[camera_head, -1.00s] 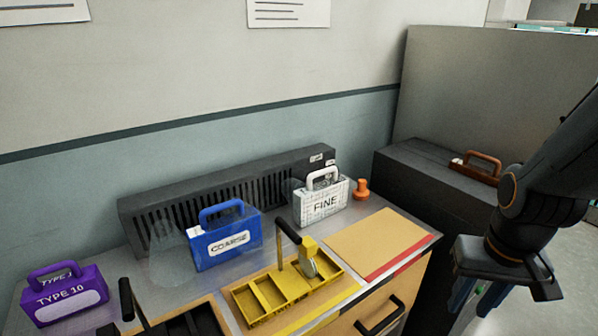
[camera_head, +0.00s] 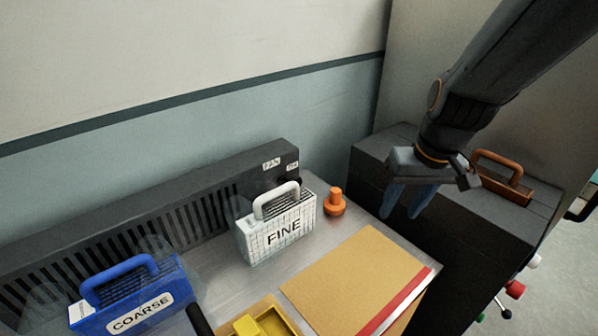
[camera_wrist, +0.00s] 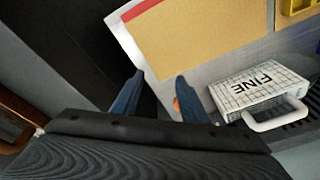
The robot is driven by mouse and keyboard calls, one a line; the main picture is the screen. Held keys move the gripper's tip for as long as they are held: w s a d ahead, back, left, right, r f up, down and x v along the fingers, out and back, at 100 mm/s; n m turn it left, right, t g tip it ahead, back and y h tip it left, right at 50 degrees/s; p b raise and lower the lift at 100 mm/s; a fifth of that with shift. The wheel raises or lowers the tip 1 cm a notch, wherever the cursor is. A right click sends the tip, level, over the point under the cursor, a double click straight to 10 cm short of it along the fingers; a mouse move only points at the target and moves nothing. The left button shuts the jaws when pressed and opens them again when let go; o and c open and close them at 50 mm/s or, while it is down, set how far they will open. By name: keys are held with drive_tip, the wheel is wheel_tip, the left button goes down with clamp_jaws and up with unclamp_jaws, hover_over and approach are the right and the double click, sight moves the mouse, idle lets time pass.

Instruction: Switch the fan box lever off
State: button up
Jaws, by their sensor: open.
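The fan box (camera_head: 215,192) is a long dark grey slatted box along the wall, with small white labels (camera_head: 272,164) at its right end. A small dark part beneath the labels may be its lever; the FINE case partly hides it, and its position cannot be told. My gripper (camera_head: 402,212) is open and empty, its blue fingers pointing down, right of the fan box and above the right end of the bench. In the wrist view the fingers (camera_wrist: 156,95) are apart, and a slatted strip of the fan box (camera_wrist: 296,132) shows at the right.
The white FINE case (camera_head: 280,232) stands before the fan box's right end. An orange knob-like object (camera_head: 334,203) stands right of it. A blue COARSE case (camera_head: 135,300) is at left. A tan board (camera_head: 355,280) lies in front. A dark cabinet (camera_head: 440,235) with a brown-handled case (camera_head: 503,185) is at right.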

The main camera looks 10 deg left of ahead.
drive_tip(key=w+a+r+n+y+b, duration=0.1)
drive_tip(key=w+a+n, duration=0.15)
drive_tip(key=a, duration=0.35)
drive_tip(key=w+a+r+n+y, duration=0.1)
drive_tip(key=w+a, duration=0.2)
drive_tip(key=a, duration=0.3)
drive_tip(key=r+n+y, duration=0.1)
drive_tip(key=r+n, duration=0.1)
hover_over(297, 176)
drive_tip(key=d, duration=0.2)
drive_tip(key=shift+s+f, duration=0.15)
drive_tip(key=shift+s, duration=0.25)
drive_tip(key=shift+p+x, duration=0.45)
drive_tip(key=shift+x, duration=2.9)
clamp_jaws()
